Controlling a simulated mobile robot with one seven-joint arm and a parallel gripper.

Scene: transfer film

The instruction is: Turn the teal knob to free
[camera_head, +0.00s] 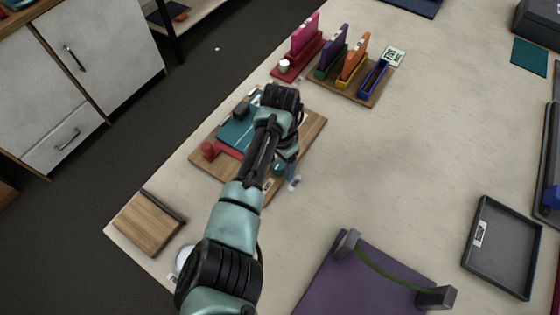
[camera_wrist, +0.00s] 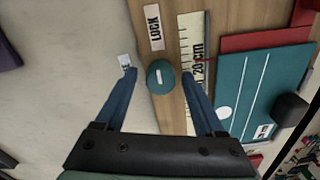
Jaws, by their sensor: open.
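The teal knob (camera_wrist: 160,82) is a small round cap with a short white bar mark, set near the edge of a wooden board (camera_wrist: 168,113). The bar runs roughly up and down in the wrist view, towards the LOCK label (camera_wrist: 154,26). My gripper (camera_wrist: 159,72) is open, with one blue finger on each side of the knob; I cannot tell whether either touches it. In the head view my gripper (camera_head: 287,168) is over the board's right side, and my arm covers much of the board. I see no readable FREE label.
The board also bears a ruler strip (camera_wrist: 197,60), a teal plate (camera_wrist: 250,85) with a dark block (camera_wrist: 289,110), and a red piece (camera_head: 208,150). A rack of coloured holders (camera_head: 345,75) stands behind. A purple mat (camera_head: 340,285) lies in front; the table's middle is clear.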

